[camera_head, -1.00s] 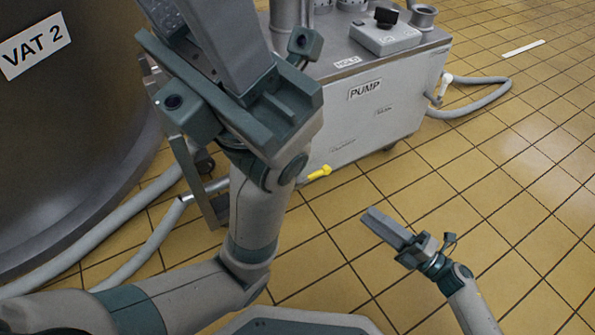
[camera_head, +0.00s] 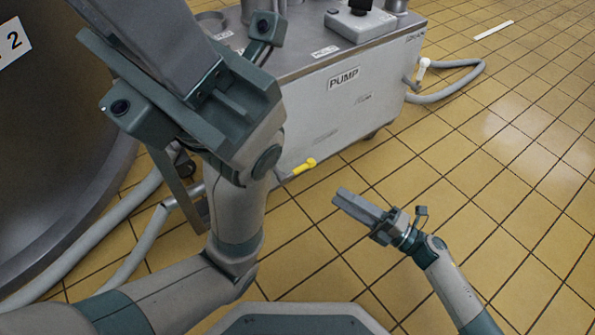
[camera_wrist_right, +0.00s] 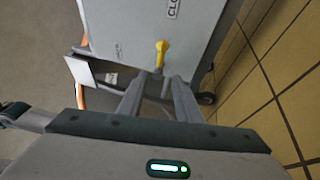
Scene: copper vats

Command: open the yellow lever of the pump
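The pump is a grey metal cabinet (camera_head: 345,105) labelled PUMP. Its small yellow lever (camera_head: 304,166) sticks out low near its front; it also shows in the right wrist view (camera_wrist_right: 161,54), upright in the picture. My right gripper (camera_head: 340,197) is right of and below the lever in the head view, apart from it. In the right wrist view its two fingers (camera_wrist_right: 157,80) stand apart with nothing gripped, and the lever shows beyond the gap between them. My left arm and gripper (camera_head: 180,60) fill the upper left of the head view; its fingertips are not clearly seen.
A large dark vat (camera_head: 50,140) stands at left. Grey hoses (camera_head: 147,245) run over the floor beside it. Another hose (camera_head: 455,92) loops right of the pump. The yellow tiled floor (camera_head: 480,200) is free at right.

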